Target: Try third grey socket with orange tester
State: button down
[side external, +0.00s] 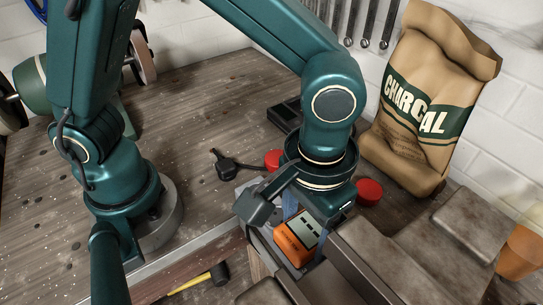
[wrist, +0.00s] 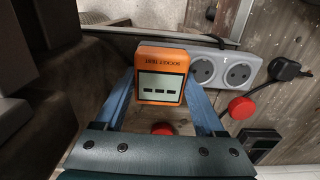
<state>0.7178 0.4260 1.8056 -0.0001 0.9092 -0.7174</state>
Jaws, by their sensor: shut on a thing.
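My gripper (wrist: 160,88) is shut on the orange tester (wrist: 161,56), with a blue finger on each side of it. The tester reads "SOCKET TEST", and its pale screen shows dark dashes. In the side view the tester (side external: 291,243) hangs below my gripper (side external: 299,222), slightly tilted. A grey socket strip (wrist: 221,59) lies behind and right of the tester in the wrist view. Two round sockets show on it, a nearer-left one (wrist: 203,70) and a right one (wrist: 238,75). The strip's left part is hidden behind the tester; I cannot tell whether they touch.
A black plug (side external: 225,166) with a cable lies by the strip. Two red round caps (side external: 274,160) (side external: 369,191) and a black box (side external: 285,114) are near my gripper. The metal vise (side external: 372,258) stands at right, a charcoal bag (side external: 425,100) behind.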

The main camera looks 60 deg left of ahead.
jog(key=shift+f, duration=0.65)
grip_release()
jog(key=shift+r, duration=2.65)
